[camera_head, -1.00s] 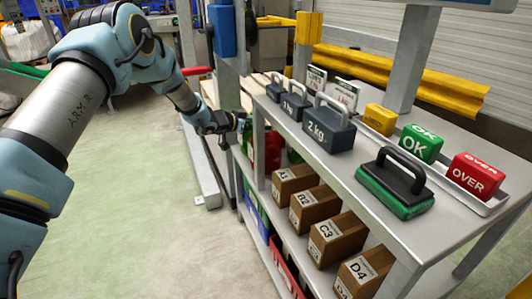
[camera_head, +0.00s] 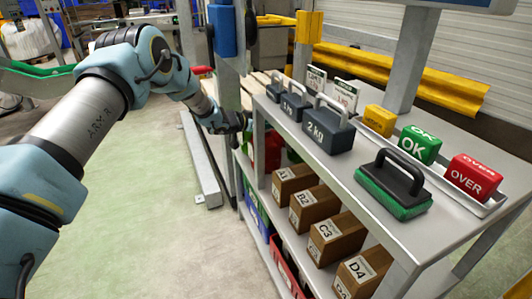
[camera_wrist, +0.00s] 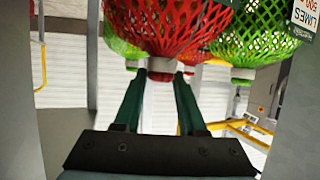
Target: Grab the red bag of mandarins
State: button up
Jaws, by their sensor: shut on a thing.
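The red net bag of fruit (camera_wrist: 165,25) fills the top middle of the wrist view, with a pale collar at its narrow end. My gripper (camera_wrist: 162,70) has its two green fingers shut on that collar. In the head view, my gripper (camera_head: 243,122) reaches the left end of the shelf unit, and its fingertips are hidden there. A red bag (camera_head: 272,150) shows behind the front post, partly hidden. A green net bag (camera_wrist: 250,45) hangs close on the right in the wrist view, and another green one (camera_wrist: 120,45) is on the left.
The shelf unit's grey top (camera_head: 400,235) carries weights, a green-based brush (camera_head: 395,190) and coloured blocks. Brown labelled boxes (camera_head: 335,235) stand on the shelf below. An upside-down limes sign (camera_wrist: 305,15) is at the wrist view's right edge.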

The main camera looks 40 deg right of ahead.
grip_shut()
jog(key=shift+r, duration=0.1)
dwell(0.8)
